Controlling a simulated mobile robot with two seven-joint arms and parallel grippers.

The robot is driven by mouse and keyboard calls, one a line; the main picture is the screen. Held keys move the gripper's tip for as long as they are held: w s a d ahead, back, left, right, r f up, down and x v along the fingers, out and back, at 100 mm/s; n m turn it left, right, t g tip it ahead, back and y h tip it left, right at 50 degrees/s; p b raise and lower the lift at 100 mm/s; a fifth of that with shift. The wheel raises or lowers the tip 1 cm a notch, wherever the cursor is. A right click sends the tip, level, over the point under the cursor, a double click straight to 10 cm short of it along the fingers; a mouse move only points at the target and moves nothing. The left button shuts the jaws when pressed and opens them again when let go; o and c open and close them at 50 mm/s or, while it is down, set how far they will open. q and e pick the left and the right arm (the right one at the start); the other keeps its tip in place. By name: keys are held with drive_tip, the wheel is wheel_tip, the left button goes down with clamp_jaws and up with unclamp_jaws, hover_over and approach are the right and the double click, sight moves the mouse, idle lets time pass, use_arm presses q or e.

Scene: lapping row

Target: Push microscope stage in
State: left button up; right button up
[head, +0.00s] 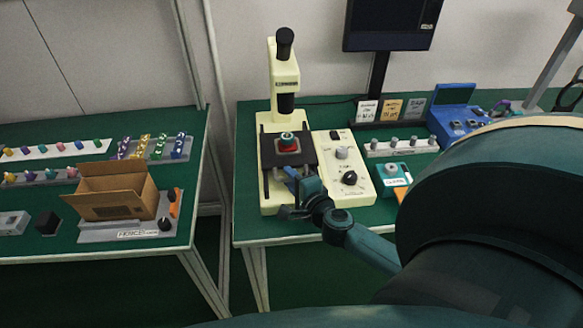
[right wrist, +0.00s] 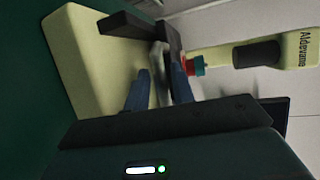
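The cream microscope (head: 284,75) stands on the green bench in the middle of the head view. Its dark stage (head: 268,150) carries a small red and teal piece (head: 288,139). The stage (right wrist: 168,42) and the red and teal piece (right wrist: 194,66) also show in the right wrist view, turned sideways. My right gripper (head: 298,185) is at the front of the stage. In the right wrist view its two blue fingers (right wrist: 157,82) stand apart, with a blurred grey surface showing between them. I cannot tell whether they touch the stage. My left gripper is not in view.
A cream control box (head: 343,165) stands right of the microscope, close to my right gripper. A blue device (head: 455,112) and a monitor (head: 392,22) are farther right and back. A cardboard box (head: 112,195) sits on the left bench. A gap separates the benches.

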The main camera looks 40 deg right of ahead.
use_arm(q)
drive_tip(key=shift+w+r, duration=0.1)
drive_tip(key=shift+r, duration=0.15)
use_arm(e)
drive_tip(key=shift+o, duration=0.8)
drive_tip(key=shift+d+r, duration=0.1)
drive_tip(key=shift+s, duration=0.2)
use_arm(q)
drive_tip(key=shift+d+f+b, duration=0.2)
drive_tip(key=shift+b, duration=0.35)
use_arm(e)
drive_tip(key=v, duration=1.2)
drive_tip(key=shift+s, duration=0.4)
drive_tip(key=shift+c, duration=0.4)
